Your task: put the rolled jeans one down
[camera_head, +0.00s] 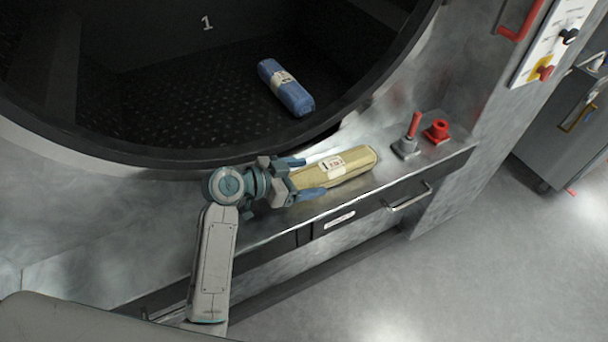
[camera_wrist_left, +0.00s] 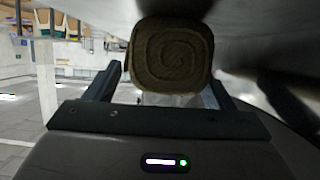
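A blue roll (camera_head: 287,88) with a pale label band, which looks like the rolled jeans, lies on the perforated floor inside the dark round drum. A tan roll (camera_head: 350,168) with a white label lies along the metal ledge below the drum's mouth. My left gripper (camera_head: 306,177) is at the tan roll's left end, its two blue fingers apart on either side of that end. In the left wrist view, the tan roll's spiral end (camera_wrist_left: 172,55) shows between and beyond the spread fingers, with a gap at the left finger. My right gripper is not seen.
A grey-based red lever (camera_head: 408,138) and a red knob (camera_head: 437,131) stand on the ledge right of the tan roll. A drawer handle (camera_head: 408,198) juts out below. The drum rim (camera_head: 180,160) curves behind my gripper. The drum floor left of the blue roll is clear.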

